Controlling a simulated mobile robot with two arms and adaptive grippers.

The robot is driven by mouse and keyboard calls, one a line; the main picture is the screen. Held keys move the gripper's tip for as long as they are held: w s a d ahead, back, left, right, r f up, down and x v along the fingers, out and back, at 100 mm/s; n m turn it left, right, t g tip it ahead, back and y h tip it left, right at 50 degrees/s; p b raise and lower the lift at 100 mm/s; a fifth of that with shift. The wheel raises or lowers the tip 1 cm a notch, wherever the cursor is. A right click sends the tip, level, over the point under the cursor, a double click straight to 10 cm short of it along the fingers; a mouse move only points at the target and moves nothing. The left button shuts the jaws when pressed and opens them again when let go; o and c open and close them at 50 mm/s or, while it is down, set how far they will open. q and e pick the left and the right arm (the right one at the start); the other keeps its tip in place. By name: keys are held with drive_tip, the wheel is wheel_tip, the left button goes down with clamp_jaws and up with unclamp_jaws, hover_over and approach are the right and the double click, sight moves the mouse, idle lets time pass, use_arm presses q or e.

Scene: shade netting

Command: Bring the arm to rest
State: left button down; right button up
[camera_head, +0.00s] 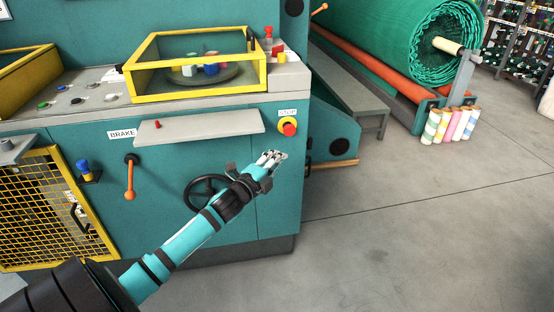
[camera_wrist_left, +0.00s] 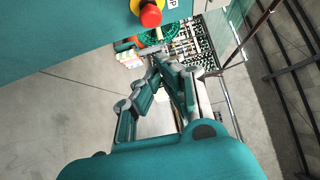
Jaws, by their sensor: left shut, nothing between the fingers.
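My left arm (camera_head: 190,239) reaches in from the lower left in the head view. Its gripper (camera_head: 272,157) is shut and empty, in front of the teal machine (camera_head: 222,153), a little below and left of the red stop button (camera_head: 289,129) on its yellow base. In the left wrist view the gripper fingers (camera_wrist_left: 163,62) come together at their tips. The red button (camera_wrist_left: 150,15) shows above them there, apart from the fingers. My right gripper is in neither view.
A black handwheel (camera_head: 205,193) sits behind my left wrist. An orange brake lever (camera_head: 130,178) and a grey shelf (camera_head: 200,127) are on the machine front. A green netting roll (camera_head: 400,45) and several small colored rolls (camera_head: 450,125) stand right. The floor (camera_head: 420,220) at right is clear.

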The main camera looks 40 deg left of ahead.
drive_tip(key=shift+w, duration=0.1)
